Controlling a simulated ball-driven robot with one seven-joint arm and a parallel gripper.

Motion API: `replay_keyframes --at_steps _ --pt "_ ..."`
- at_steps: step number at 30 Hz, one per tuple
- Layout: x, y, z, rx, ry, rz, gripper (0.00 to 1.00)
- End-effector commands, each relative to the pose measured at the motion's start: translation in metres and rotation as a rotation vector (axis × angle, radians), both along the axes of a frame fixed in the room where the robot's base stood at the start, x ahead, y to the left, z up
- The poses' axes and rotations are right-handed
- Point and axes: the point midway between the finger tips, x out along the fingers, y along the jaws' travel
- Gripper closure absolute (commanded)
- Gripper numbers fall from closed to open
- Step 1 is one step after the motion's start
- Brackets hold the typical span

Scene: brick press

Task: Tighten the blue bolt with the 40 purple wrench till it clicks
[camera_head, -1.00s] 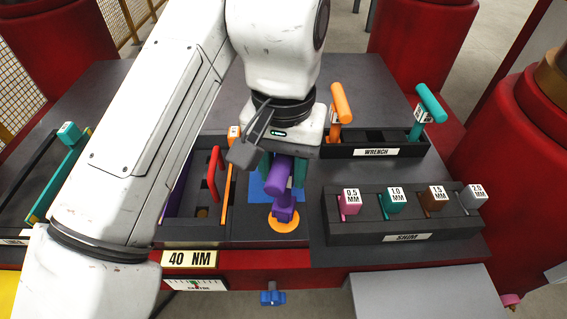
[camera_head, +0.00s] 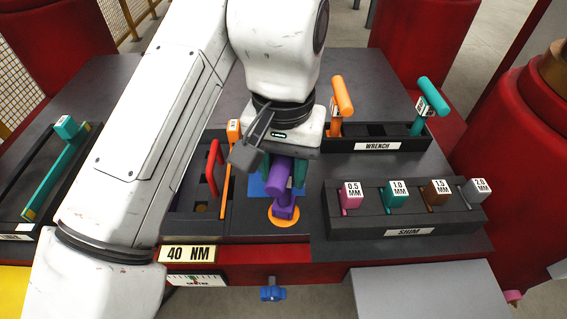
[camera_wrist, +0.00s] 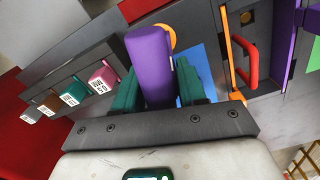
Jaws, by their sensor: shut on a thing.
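The purple wrench (camera_head: 279,177) stands with its lower end over an orange ring (camera_head: 284,224) on the bench. My gripper (camera_head: 282,170) is shut on its upper part, with dark green fingers on both sides. The wrist view shows the purple handle (camera_wrist: 150,62) between the two fingers (camera_wrist: 158,92). A flat blue square (camera_head: 262,187) lies behind the wrench. A blue knob-like piece (camera_head: 272,291) shows below the bench's front edge; I cannot tell whether it is the blue bolt. Whatever is under the wrench's lower end is hidden.
A "40 NM" plate (camera_head: 187,253) sits above a dial (camera_head: 196,280) at the front. The wrench rack (camera_head: 350,146) holds an orange and a teal wrench. The shim rack (camera_head: 408,218) holds several coloured shims at right. A tray (camera_head: 190,229) with a red handle lies left.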

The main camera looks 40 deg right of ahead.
Motion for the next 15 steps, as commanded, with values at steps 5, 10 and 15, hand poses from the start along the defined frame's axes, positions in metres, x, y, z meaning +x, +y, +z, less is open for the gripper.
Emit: replay_keyframes --at_steps 5,10,15 --pt "0.0 0.0 -0.0036 0.0 0.0 0.0 1.0" --pt "0.0 0.0 -0.0055 0.0 0.0 0.0 1.0" --pt "0.0 0.0 -0.0053 0.0 0.0 0.0 1.0"
